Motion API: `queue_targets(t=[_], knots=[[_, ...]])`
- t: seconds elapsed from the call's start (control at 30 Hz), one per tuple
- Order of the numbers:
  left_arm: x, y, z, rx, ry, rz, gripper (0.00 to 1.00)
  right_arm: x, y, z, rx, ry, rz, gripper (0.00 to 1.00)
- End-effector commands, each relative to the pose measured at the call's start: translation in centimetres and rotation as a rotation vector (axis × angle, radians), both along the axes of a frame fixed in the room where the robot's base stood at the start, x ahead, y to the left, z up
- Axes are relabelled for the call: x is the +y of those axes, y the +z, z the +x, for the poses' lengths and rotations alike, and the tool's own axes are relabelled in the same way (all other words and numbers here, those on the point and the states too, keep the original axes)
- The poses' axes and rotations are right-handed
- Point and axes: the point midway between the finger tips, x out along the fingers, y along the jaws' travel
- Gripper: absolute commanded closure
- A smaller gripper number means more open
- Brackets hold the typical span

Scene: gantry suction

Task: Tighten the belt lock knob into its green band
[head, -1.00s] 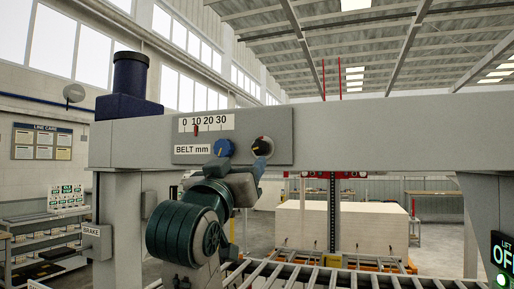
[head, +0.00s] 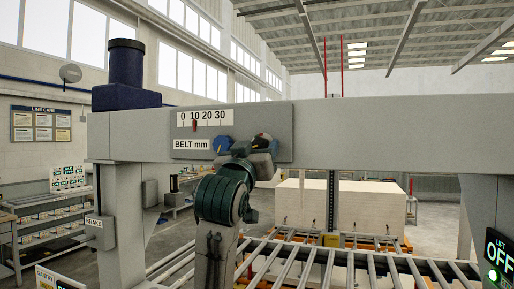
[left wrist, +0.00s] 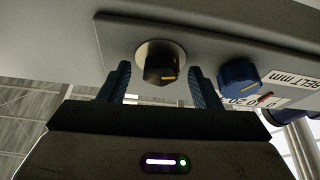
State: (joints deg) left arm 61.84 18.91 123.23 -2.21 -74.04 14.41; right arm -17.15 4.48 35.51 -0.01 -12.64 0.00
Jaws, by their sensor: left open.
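The black knob with a yellow mark (left wrist: 160,70) sits on a pale round disc on the panel. In the head view this knob (head: 264,138) is mostly hidden by my left gripper (head: 261,146). No green band can be made out. My left gripper (left wrist: 160,84) is open, with one blue finger on each side of the black knob. Contact cannot be told. A blue knob with a yellow mark (left wrist: 240,77) is beside it, also seen in the head view (head: 222,145). My right gripper is not in view.
The grey panel (head: 281,116) is on the gantry beam (head: 380,130). A roller conveyor (head: 330,265) runs below.

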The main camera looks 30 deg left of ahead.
Motion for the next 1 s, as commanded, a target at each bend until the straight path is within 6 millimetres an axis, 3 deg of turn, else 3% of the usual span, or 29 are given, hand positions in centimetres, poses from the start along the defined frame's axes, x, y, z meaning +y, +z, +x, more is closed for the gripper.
queue_targets(t=[0.03,0.23,0.57,1.0], knots=[[0.01,0.00,-0.01,0.000,0.000,0.000,0.48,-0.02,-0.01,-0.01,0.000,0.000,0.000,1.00],[0.00,0.01,-0.04,0.000,0.000,0.000,0.87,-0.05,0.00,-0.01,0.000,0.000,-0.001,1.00],[0.10,-0.01,-0.06,0.012,0.002,0.048,0.87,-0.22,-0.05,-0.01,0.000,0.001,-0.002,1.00],[0.34,0.07,-0.11,0.079,0.002,0.328,0.87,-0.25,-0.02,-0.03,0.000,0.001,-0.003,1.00]])
